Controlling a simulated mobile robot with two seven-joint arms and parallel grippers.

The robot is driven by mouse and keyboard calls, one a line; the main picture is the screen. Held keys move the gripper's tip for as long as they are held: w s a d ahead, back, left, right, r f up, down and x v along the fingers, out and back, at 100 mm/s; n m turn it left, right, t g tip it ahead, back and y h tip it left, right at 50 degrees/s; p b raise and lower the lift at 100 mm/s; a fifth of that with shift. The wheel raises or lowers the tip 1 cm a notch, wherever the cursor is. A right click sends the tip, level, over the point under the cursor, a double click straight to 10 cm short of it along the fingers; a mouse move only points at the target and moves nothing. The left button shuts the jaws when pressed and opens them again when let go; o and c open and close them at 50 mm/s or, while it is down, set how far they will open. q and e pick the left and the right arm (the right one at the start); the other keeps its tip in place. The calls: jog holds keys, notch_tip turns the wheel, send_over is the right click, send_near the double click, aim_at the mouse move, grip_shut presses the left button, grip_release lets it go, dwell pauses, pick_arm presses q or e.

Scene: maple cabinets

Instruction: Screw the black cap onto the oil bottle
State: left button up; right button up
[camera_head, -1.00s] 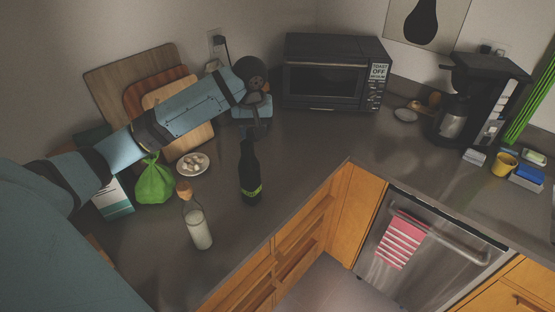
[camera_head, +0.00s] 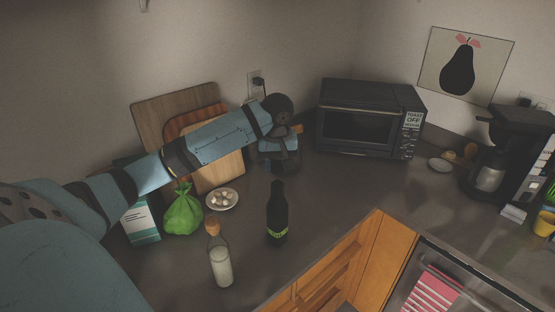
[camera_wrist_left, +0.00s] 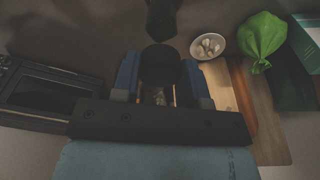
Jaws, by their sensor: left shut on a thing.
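The oil bottle (camera_head: 277,214) is dark, with a yellow-green band low down, and stands upright on the counter. Its dark upper part shows at the top of the left wrist view (camera_wrist_left: 162,17). My left gripper (camera_head: 278,160) is behind the bottle in the head view, apart from it. In the left wrist view, the blue fingers of my left gripper (camera_wrist_left: 161,78) are shut on a dark round thing, which looks like the black cap (camera_wrist_left: 160,64). The cap is not clear in the head view. My right gripper is in neither view.
A corked glass bottle (camera_head: 220,266), a green bag (camera_head: 183,215) and a small plate (camera_head: 222,207) are left of the oil bottle. Cutting boards (camera_head: 170,110) lean on the wall. A toaster oven (camera_head: 368,122) stands right of the gripper. Counter right of the bottle is clear.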

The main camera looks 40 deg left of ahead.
aim_at(277, 187)
pick_arm(q)
jog(key=shift+f, duration=2.25)
jog(key=shift+f, duration=0.15)
dwell(0.5)
jog(key=m, duration=0.3)
jog(key=shift+f+m+h, duration=0.1)
jog(key=shift+m+h, duration=0.2)
jog(key=shift+m, duration=1.2)
jog(key=shift+a+m, duration=0.1)
jog(key=shift+m, duration=0.8)
jog(key=m, duration=0.4)
jog(key=shift+f+h, duration=0.1)
jog(key=shift+h, duration=0.3)
